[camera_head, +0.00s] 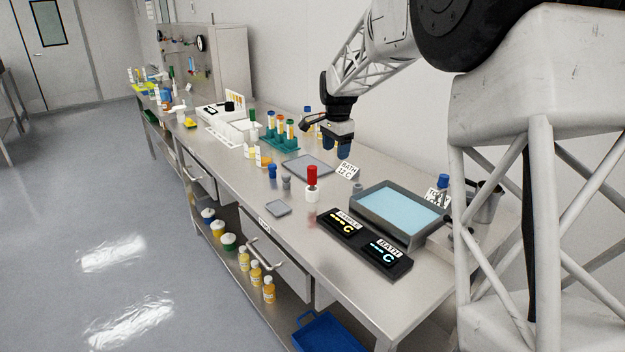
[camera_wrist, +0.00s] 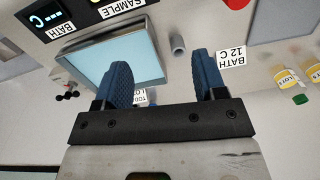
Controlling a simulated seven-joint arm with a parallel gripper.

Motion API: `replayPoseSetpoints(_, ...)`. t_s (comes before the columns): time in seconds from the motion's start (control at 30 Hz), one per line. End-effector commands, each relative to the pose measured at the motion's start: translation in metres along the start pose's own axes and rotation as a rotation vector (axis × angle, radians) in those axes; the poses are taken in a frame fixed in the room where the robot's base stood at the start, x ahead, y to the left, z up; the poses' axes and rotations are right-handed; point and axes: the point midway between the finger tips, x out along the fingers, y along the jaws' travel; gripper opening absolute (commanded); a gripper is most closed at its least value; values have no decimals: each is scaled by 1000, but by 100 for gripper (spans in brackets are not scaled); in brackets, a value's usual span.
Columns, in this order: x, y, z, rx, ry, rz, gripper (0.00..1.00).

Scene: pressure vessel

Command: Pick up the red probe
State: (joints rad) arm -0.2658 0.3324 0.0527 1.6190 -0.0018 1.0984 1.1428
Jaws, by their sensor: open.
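The bath (camera_head: 398,210) with light blue water and the black display unit (camera_head: 365,243) stand right of the probe. A grey cylinder (camera_wrist: 178,44), a "BATH 12 C" card (camera_wrist: 232,60), a grey plate (camera_head: 307,167) and a rack of tubes (camera_head: 279,140) are nearby. Small bottles stand left of the probe.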

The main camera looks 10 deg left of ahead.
Motion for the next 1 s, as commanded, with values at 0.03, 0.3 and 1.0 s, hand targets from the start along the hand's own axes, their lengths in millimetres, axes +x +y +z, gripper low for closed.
replayPoseSetpoints(0.03, 9, -14, 0, 14, -3, 5, 65)
replayPoseSetpoints(0.3, 47, -75, 3, 107, -11, 24, 65)
replayPoseSetpoints(1.0, 74, -113, 8, 172, -15, 37, 65)
